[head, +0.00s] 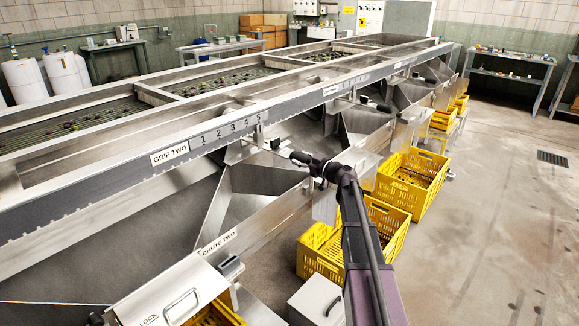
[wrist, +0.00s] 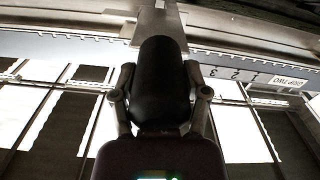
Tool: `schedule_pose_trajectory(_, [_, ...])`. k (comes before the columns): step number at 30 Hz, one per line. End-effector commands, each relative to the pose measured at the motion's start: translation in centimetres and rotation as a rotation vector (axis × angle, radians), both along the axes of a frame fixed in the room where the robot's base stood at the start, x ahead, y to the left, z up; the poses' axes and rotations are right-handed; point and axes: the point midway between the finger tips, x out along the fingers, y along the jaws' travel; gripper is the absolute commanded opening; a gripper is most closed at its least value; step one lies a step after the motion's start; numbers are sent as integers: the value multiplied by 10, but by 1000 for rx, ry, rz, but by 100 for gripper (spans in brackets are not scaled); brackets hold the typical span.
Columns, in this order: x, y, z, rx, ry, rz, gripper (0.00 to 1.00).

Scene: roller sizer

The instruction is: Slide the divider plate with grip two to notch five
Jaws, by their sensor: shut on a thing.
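The black grip (wrist: 160,75) fills the middle of the wrist view, between the two fingers of my gripper (wrist: 160,97), which is shut on it. In the head view my gripper (head: 300,157) is below and right of the numeral 5 (head: 258,118) on the rail scale. A pale bracket (head: 259,136) shows just under that numeral. The GRIP TWO label (head: 169,154) is on the rail left of the numerals 1 to 5. In the wrist view, low numerals (wrist: 236,75) show right of the grip. The seating in a notch and the divider plate's outline are unclear.
A toothed rail (head: 105,200) runs along the sizer's front. Metal chutes lie below, one labelled CHUTE TWO (head: 217,242). A LOCK box (head: 170,297) is at lower left. Yellow crates (head: 412,180) stand under the machine.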

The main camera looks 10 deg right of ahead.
Motion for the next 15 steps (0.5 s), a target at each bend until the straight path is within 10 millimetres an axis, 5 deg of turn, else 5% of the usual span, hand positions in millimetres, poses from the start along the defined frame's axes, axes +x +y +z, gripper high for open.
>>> schedule_pose_trajectory(11, [7,-6,1,5,-1,-3,0])
schedule_pose_trajectory(12, [7,-6,1,5,-1,-3,72])
schedule_pose_trajectory(15, [7,-6,1,4,-1,-2,93])
